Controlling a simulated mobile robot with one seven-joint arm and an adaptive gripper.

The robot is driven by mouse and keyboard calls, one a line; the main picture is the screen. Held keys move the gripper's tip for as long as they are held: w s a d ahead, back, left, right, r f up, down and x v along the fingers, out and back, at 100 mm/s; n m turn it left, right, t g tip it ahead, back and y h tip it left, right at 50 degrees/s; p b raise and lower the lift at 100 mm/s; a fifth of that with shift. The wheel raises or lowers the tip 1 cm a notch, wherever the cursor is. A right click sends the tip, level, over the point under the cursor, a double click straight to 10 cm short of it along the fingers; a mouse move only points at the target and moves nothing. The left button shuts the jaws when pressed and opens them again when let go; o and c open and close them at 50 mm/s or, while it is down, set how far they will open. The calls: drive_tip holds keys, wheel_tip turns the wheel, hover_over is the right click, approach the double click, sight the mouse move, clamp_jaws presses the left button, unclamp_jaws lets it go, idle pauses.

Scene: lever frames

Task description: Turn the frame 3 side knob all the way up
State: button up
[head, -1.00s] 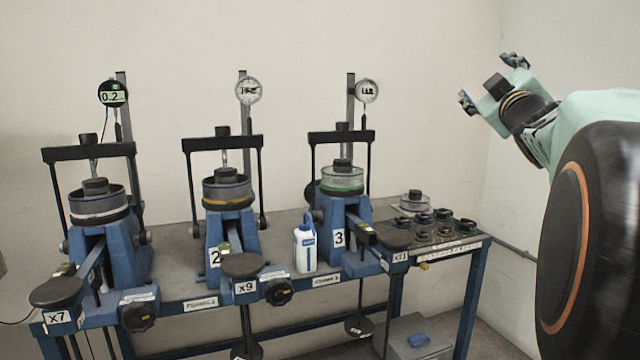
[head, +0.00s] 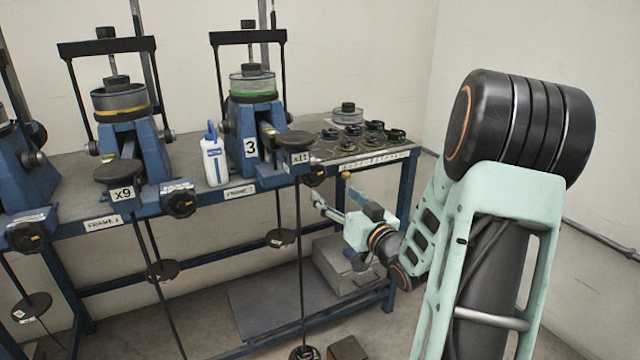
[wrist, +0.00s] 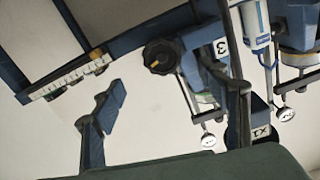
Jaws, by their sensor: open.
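Frame 3, a blue lever frame (head: 243,145) labelled 3, stands on the bench with a green-banded cell on top. Its side knob (head: 315,175) is dark and small at the bench front, right of the x11 hanger plate. In the wrist view the knob (wrist: 160,57) is black and lobed with a yellow mark, beside the tilted label 3. My gripper (head: 340,210) is below and right of the knob, in front of the bench edge. In the wrist view my gripper (wrist: 172,108) has its fingers wide apart with nothing between them. The knob appears beyond the fingers, apart from them.
The x11 hanger (head: 296,141) and its long rod hang close left of the knob. A yellow-ended fitting (head: 346,176) sits on the bench edge. A white bottle (head: 214,160) stands left of frame 3. A grey box (head: 345,264) lies on the lower shelf.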

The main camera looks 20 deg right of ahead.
sight(314, 178)
drive_tip(key=w, duration=0.3)
drive_tip(key=w+b, duration=0.1)
drive_tip(key=w, duration=0.3)
drive_tip(key=w+b, duration=0.1)
drive_tip(key=w, duration=0.2)
drive_tip(key=shift+w+a+f, duration=0.15)
drive_tip(key=shift+w+a, duration=0.2)
